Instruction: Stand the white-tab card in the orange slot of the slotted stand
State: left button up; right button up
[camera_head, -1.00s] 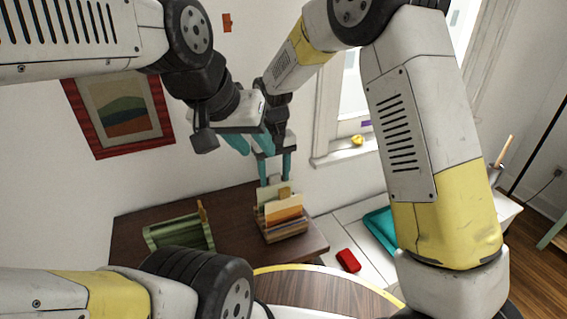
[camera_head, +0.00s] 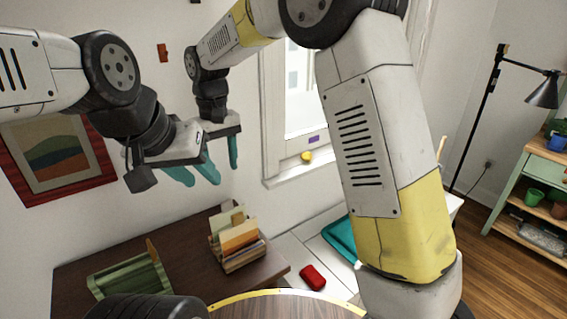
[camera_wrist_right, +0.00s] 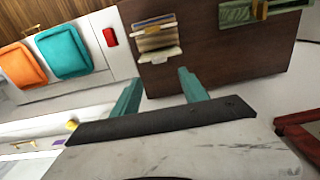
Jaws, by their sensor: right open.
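A wooden slotted stand (camera_head: 243,258) holds several cards upright on the dark table, a cream card (camera_head: 230,219) behind an orange card (camera_head: 240,236). The stand also shows in the right wrist view (camera_wrist_right: 154,27), with a whitish card edge (camera_wrist_right: 162,56) nearest the gripper. I cannot tell surely which card has the white tab. My right gripper (camera_wrist_right: 159,80) is open and empty, above and apart from the stand; in the head view it is partly hidden behind my left gripper (camera_head: 205,182). My left gripper's two teal fingers look apart and empty, in the air left of the stand.
A green slatted holder (camera_head: 122,279) with an upright brown-orange piece (camera_head: 152,250) stands left on the table (camera_head: 185,243). A red block (camera_head: 313,277) and a teal cushion (camera_head: 340,238) lie on the white surface at right. My two wrists are close together.

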jog(key=s+d+r+m+t+y, duration=0.1)
jog(key=s+d+r+m, duration=0.1)
jog(key=d+r, duration=0.6)
jog(key=s+d+m+t, duration=0.2)
jog(key=s+d, duration=0.6)
jog(key=d, duration=0.2)
jog(key=s+d+m+t+y, duration=0.1)
jog(key=s+d+m+t, duration=0.1)
jog(key=s+d, duration=0.6)
jog(key=d+t, duration=0.1)
jog(key=d, duration=0.2)
jog(key=shift+r, duration=0.15)
